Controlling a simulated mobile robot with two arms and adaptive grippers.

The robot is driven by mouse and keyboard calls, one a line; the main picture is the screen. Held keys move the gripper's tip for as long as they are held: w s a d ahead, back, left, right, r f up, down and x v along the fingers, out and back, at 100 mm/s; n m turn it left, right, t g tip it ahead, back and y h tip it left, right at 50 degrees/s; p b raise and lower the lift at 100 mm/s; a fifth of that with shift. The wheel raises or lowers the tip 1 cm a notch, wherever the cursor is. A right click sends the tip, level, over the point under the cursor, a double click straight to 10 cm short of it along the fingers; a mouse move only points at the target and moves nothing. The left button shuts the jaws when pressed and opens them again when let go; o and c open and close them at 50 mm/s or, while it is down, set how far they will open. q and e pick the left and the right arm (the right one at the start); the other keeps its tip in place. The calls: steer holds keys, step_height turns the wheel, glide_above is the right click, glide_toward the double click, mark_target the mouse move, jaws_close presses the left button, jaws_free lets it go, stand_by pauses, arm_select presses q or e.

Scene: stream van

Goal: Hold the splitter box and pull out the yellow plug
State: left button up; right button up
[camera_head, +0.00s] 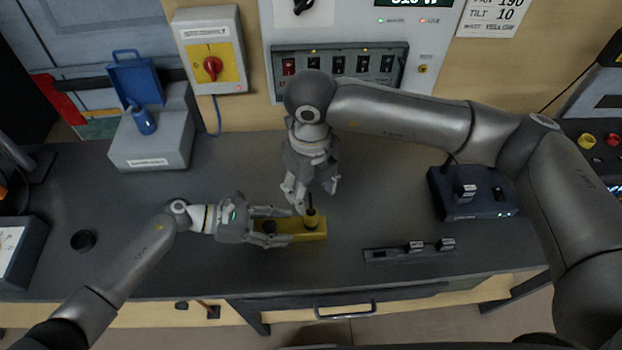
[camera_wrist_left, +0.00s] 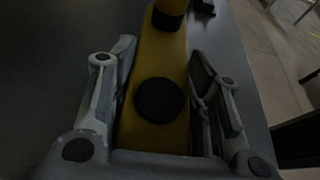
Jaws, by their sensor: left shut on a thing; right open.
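The splitter box (camera_head: 318,231) is a long yellow box lying on the dark worktop. In the left wrist view the yellow box (camera_wrist_left: 155,140) runs between my left fingers, with a round black cap on its top. My left gripper (camera_head: 289,227) is shut on the box from the left, one finger along each long side. The plug (camera_head: 311,218) stands upright near the box's right end, dark at its upper part; its yellow body (camera_wrist_left: 172,6) shows above a black ring in the left wrist view. My right gripper (camera_head: 313,197) is open, pointing down just above and around the plug's top.
A grey case (camera_head: 150,145) with a blue socket stands at the back left. A black rail (camera_head: 385,254) with small connectors lies front right, and a dark box (camera_head: 480,205) stands right. A switch (camera_head: 212,65) and breaker panel (camera_head: 345,70) are on the wall.

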mark_target(311, 208)
step_height(311, 208, down, 10)
steer(key=shift+r, duration=0.25)
jaws_close()
stand_by(0.6)
steer(key=shift+r, duration=1.55)
steer(key=shift+r, duration=1.4)
arm_select(q)
steer(key=o, duration=1.3)
